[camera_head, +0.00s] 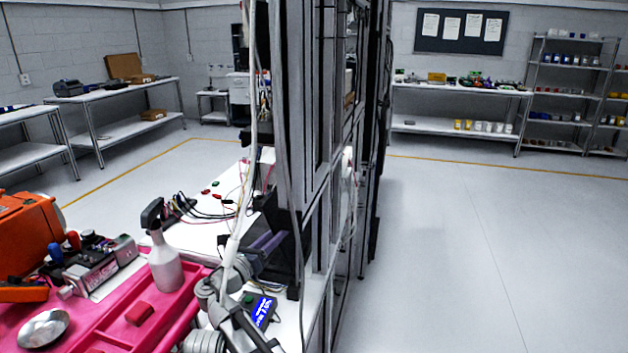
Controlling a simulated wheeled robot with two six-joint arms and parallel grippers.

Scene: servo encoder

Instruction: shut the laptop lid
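I cannot make out a laptop or its lid in the head view. Neither of my grippers can be made out in this view. A tall dark rack stands through the middle and hides what lies behind it.
A pink tray (97,338) at lower left holds a spray bottle (165,266) and a metal bowl (43,329). An orange case (28,232) is beside it. The dark rack (297,110) blocks the centre. Open floor (470,250) lies right. Benches and shelves line the walls.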

